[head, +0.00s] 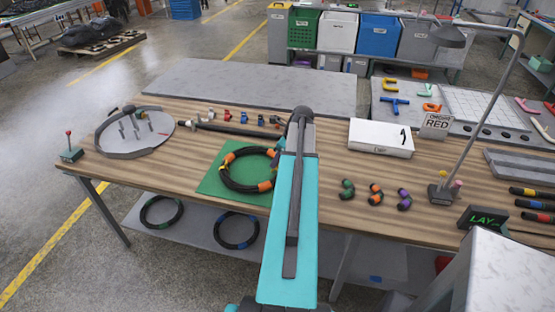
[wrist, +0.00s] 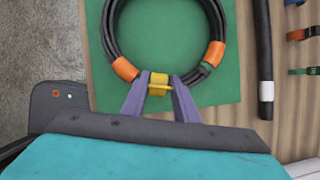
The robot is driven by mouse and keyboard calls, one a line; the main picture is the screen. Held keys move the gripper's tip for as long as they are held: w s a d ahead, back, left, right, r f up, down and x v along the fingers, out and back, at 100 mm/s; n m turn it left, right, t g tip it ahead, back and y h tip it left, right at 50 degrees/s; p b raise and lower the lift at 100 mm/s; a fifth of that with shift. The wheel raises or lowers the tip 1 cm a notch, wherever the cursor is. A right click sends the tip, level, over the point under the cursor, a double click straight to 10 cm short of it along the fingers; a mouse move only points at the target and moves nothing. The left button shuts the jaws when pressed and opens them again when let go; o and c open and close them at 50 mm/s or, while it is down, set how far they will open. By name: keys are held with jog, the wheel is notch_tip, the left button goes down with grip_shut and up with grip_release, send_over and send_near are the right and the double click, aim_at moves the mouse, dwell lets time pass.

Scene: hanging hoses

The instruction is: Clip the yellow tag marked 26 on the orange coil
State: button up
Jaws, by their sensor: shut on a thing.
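The orange coil, a black hose ring with orange bands, lies on a green mat (head: 205,184); I see the coil in the head view (head: 240,186) and the wrist view (wrist: 109,38). My gripper (wrist: 160,82) has its purple fingers shut on a yellow tag (wrist: 158,78) at the coil's near edge in the wrist view. The tag lies over or against the hose between two orange bands. I cannot tell whether it is around the hose, and its number is not readable. In the head view my arm hides part of the coil's right side.
Several small coloured tags (head: 228,115) stand in a row behind the coil, near a black rod (head: 225,130). Short hose pieces (head: 375,194) lie to the right, near a white box (head: 380,138) and a lamp (head: 442,192). Two more coils hang or lie below the tabletop (head: 340,215).

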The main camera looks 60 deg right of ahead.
aim_at(277, 167)
jog(key=shift+f+b, duration=0.6)
jog(key=shift+f, duration=1.15)
dwell(1.7)
jog(key=o, duration=1.1)
jog(key=shift+o, duration=0.2)
jog(key=shift+r, duration=0.1)
jog(key=b+v, duration=0.3)
jog(key=v, duration=1)
jog(key=shift+s+r+b, duration=0.15)
jog(key=shift+r+b, duration=0.15)
